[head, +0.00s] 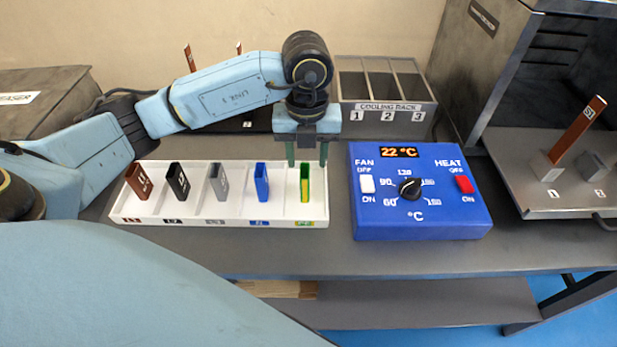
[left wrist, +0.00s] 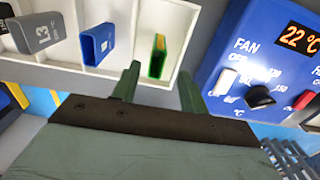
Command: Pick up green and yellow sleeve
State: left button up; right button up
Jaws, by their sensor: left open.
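The green and yellow sleeve (head: 304,183) stands upright in the rightmost compartment of the white sleeve tray (head: 215,222). It also shows in the left wrist view (left wrist: 157,57). My left gripper (head: 307,160) points down, just above and behind the sleeve in the head view. Its two green fingers are apart with nothing between them. In the left wrist view the fingers (left wrist: 158,88) lie either side of the sleeve's line, and the sleeve appears beyond their tips. Whether the fingers touch it cannot be told. My right gripper is not in view.
Brown (head: 139,180), black (head: 178,181), grey (head: 219,183) and blue (head: 261,182) sleeves stand in the other compartments. A blue heater control box (head: 420,218) is close to the tray's right. A cooling rack (head: 388,110) stands behind. The bench front is clear.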

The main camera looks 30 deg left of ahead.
aim_at(305, 185)
pick_arm(q)
notch_tip(305, 185, down, 9)
jog(key=shift+s+a+f, duration=0.1)
jog(key=shift+s+a, duration=0.05)
dwell(0.4)
jog(key=shift+c, duration=0.4)
grip_shut()
